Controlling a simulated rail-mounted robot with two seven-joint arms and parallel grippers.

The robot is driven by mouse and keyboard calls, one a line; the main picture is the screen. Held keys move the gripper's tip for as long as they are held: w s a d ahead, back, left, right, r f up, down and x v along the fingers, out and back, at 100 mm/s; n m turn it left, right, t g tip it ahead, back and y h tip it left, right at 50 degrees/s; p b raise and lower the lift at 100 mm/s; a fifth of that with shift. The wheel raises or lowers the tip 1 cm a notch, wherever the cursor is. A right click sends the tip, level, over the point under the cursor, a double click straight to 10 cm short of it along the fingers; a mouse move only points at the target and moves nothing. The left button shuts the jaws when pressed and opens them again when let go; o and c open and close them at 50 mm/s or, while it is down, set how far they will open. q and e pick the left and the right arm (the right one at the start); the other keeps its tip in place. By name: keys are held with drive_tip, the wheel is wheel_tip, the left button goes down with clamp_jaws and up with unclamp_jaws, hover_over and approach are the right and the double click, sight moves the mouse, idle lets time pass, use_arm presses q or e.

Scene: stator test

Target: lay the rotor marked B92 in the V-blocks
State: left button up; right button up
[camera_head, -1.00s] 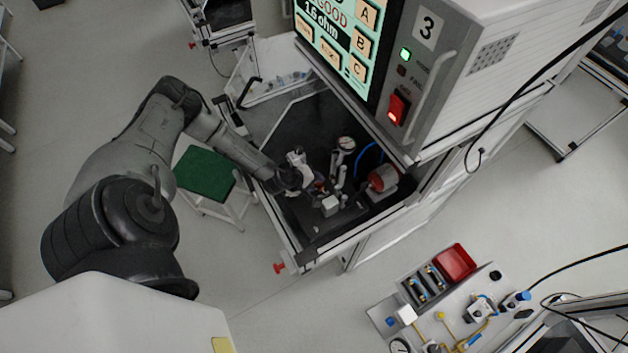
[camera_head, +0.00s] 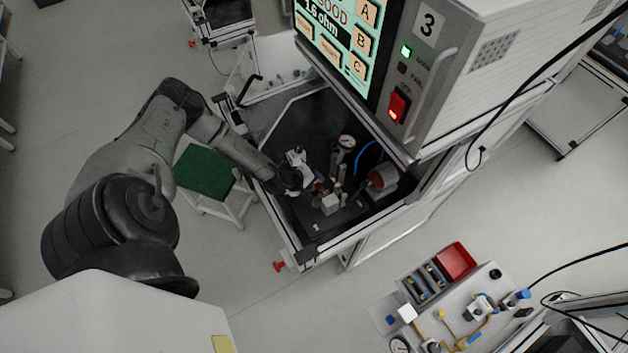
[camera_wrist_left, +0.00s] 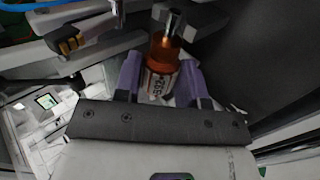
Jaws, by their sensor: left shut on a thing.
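My left gripper (camera_head: 312,182) reaches into the dark test bay under the cabinet. In the left wrist view its two purple fingers (camera_wrist_left: 160,80) are shut on the orange-copper rotor (camera_wrist_left: 163,55). A white label on the rotor shows characters that look like 92; the first letter is not clear. The rotor's metal shaft end (camera_wrist_left: 173,18) is beside a dark grey block (camera_wrist_left: 200,22); I cannot tell whether it rests in a V. In the head view a pale block (camera_head: 331,203) stands close to the gripper, and the rotor is mostly hidden. My right gripper is not in view.
A dial gauge (camera_head: 346,142) on a post and a red motor-like part (camera_head: 382,177) stand close by in the bay. The cabinet (camera_head: 440,80) with its lit screen overhangs the bay. A green-topped stool (camera_head: 204,171) stands left of it.

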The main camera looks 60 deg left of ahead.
use_arm(q)
drive_tip(key=shift+f, duration=0.15)
drive_tip(key=o, duration=1.1)
drive_tip(key=shift+o, duration=0.2)
drive_tip(key=shift+s, duration=0.1)
drive_tip(key=v, duration=1.3)
drive_tip(key=shift+s+r, duration=0.15)
drive_tip(key=shift+r, duration=0.15)
